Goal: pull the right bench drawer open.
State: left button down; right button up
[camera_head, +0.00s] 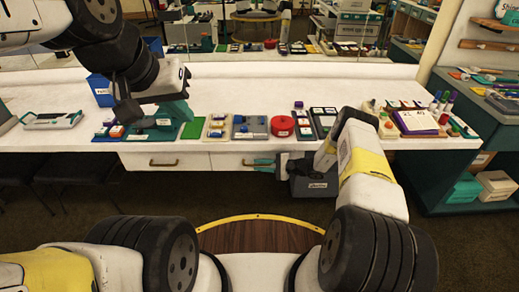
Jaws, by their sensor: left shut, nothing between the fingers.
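The white bench (290,79) has two white drawers under its front edge. The right bench drawer (226,161) looks flush with the left drawer (137,160), so it appears closed. My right gripper (255,162) has its teal fingers pointing left at the right drawer's handle. The fingers overlap the handle in the picture, and I cannot tell whether they touch or grip it. My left gripper (125,110) is above the left part of the bench, shut and empty, away from the drawers.
The bench top holds small trays, a red round item (282,126) and a blue bin (101,90). A teal shelf unit (452,165) stands at right. Floor before the drawers is mostly clear.

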jog(key=shift+a, duration=0.1)
grip_shut()
dwell(1.4)
